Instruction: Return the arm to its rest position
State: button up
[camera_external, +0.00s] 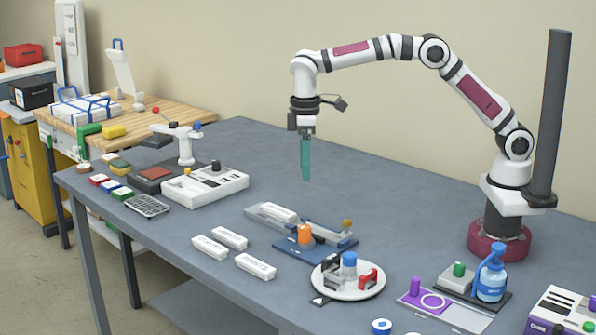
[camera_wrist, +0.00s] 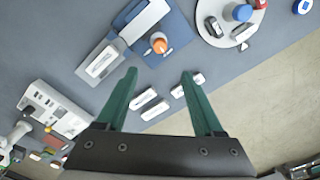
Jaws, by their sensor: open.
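My gripper (camera_external: 306,172) hangs from the raised, arched arm, pointing straight down above the middle of the grey-blue table (camera_external: 345,170). Its green fingers also show in the wrist view (camera_wrist: 159,78), spread apart with nothing between them. The fingertips are clear of the table and of the objects below. A grey rail fixture with a blue base (camera_external: 285,246) and an orange knob (camera_external: 305,234) lies below and in front of the gripper. A white labelled block (camera_external: 278,213) lies in the rail.
Several white labelled blocks (camera_external: 229,238) lie near the front edge. A dark post (camera_external: 556,115) rises beside my base. The table behind the rail is clear.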

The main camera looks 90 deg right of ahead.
jog(key=s+a+r+m, duration=0.15)
jog(key=s+r, duration=0.25)
jog(key=s, duration=0.4)
jog(key=s+a+r+m, duration=0.1)
jog(key=s+a+r, duration=0.15)
jog(key=s, duration=0.55)
jog(key=s+a+f+m+y, duration=0.1)
jog(key=s+f, duration=0.1)
jog(key=s, duration=0.8)
jog(key=s+a+f+m, duration=0.1)
jog(key=s+f+m, duration=0.1)
jog(key=s, duration=0.9)
jog(key=shift+a+f+y, duration=0.25)
jog(key=shift+a+y, duration=0.05)
jog(key=shift+y, duration=0.1)
